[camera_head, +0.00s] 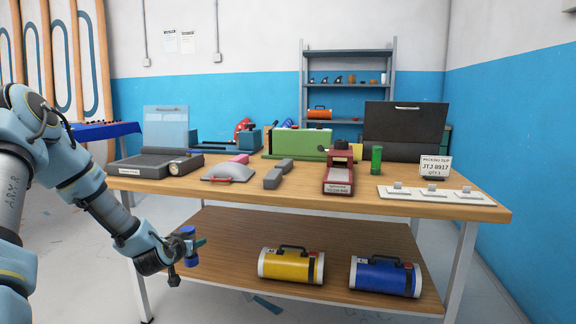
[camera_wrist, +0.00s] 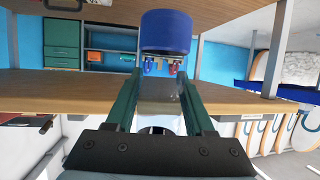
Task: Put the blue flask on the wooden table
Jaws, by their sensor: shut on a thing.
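The blue flask (camera_head: 188,232) is in my gripper (camera_head: 197,245) at the left end of the wooden table (camera_head: 330,195), lower than the tabletop. In the head view its blue ends show above and below the fingers. In the wrist view one blue end of the flask (camera_wrist: 166,32) shows beyond the green fingers of my gripper (camera_wrist: 160,88), with a greyish, see-through middle between them. The fingers are shut on that middle part and partly hide it. The flask looks roughly upright in the head view.
Yellow (camera_head: 290,266) and blue (camera_head: 385,277) canisters lie on the lower shelf. Bare wood shows along the front left.

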